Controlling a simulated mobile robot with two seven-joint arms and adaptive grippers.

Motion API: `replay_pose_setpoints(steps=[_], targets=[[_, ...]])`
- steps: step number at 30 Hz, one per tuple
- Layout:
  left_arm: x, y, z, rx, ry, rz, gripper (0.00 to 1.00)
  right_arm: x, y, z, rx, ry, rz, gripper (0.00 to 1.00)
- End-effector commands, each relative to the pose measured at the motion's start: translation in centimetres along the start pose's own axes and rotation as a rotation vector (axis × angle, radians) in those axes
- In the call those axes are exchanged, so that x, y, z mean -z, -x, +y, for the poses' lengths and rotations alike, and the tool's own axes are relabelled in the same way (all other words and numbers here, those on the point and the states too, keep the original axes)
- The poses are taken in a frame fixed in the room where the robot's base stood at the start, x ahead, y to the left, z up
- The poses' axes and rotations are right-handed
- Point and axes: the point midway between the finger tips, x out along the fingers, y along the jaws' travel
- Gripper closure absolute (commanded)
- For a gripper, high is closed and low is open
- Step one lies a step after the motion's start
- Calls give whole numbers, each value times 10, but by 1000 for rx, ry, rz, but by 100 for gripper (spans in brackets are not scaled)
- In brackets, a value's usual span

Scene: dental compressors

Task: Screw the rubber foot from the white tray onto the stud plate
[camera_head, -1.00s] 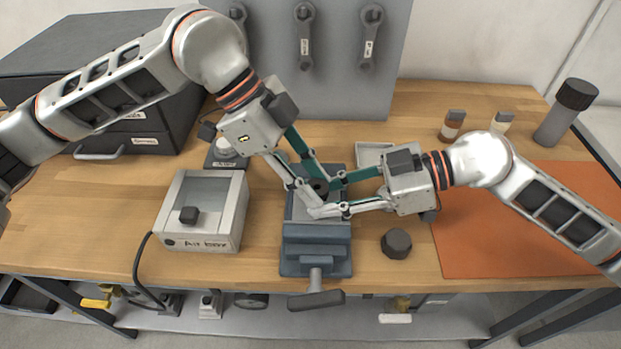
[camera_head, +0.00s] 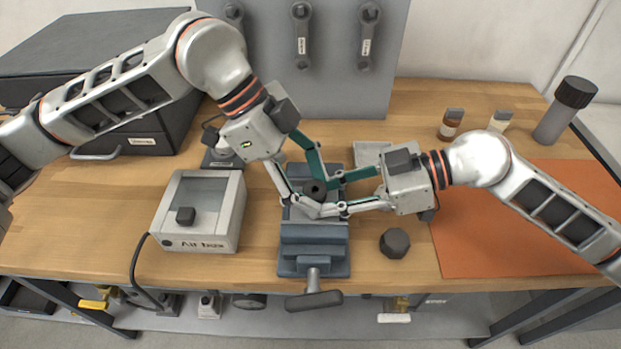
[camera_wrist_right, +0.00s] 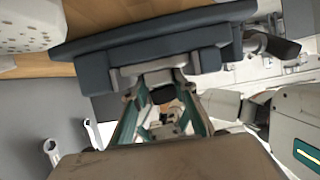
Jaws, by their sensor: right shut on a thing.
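The rubber foot (camera_head: 316,189), a dark round piece with a central hole, sits over the vise (camera_head: 315,237) between the fingers of both grippers. The stud plate cannot be made out under the fingers. My right gripper (camera_head: 329,197) comes in from the right and is shut on the foot. In the right wrist view a dark piece (camera_wrist_right: 163,95) shows between its fingers. My left gripper (camera_head: 306,196) reaches down from the upper left, its fingers spread around the foot, tips close to the right fingertips. The white tray (camera_head: 368,147) stands behind the right gripper, partly hidden.
A grey air box (camera_head: 197,245) with a cable stands left of the vise. A dark knob (camera_head: 395,243) lies right of it. An orange mat (camera_head: 480,245) covers the right side. Bottles (camera_head: 452,124) and a dark-capped cylinder (camera_head: 565,115) stand at the back right.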

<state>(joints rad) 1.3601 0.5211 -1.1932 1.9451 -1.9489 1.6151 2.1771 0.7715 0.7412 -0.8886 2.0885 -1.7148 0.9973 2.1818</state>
Motion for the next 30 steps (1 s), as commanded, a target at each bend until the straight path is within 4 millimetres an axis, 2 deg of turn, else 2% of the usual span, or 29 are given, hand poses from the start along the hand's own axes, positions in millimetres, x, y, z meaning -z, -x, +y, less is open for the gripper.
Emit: replay_pose_setpoints(steps=[1, 5, 22, 26, 30], targets=[[-3, -10, 10, -33, 5, -6, 61, 11, 1, 1, -4, 15, 20, 100], [-3, -9, 10, -34, 7, -7, 58, 11, 1, 1, -5, 14, 20, 100], [-4, -6, 10, -32, 12, -10, 60, 12, 2, 2, -8, 11, 17, 100], [-4, 2, 9, -29, 12, -10, 62, 12, 2, 2, -8, 11, 17, 100], [-4, 20, 8, -28, 11, -11, 66, 11, 3, 3, -9, 11, 16, 100]])
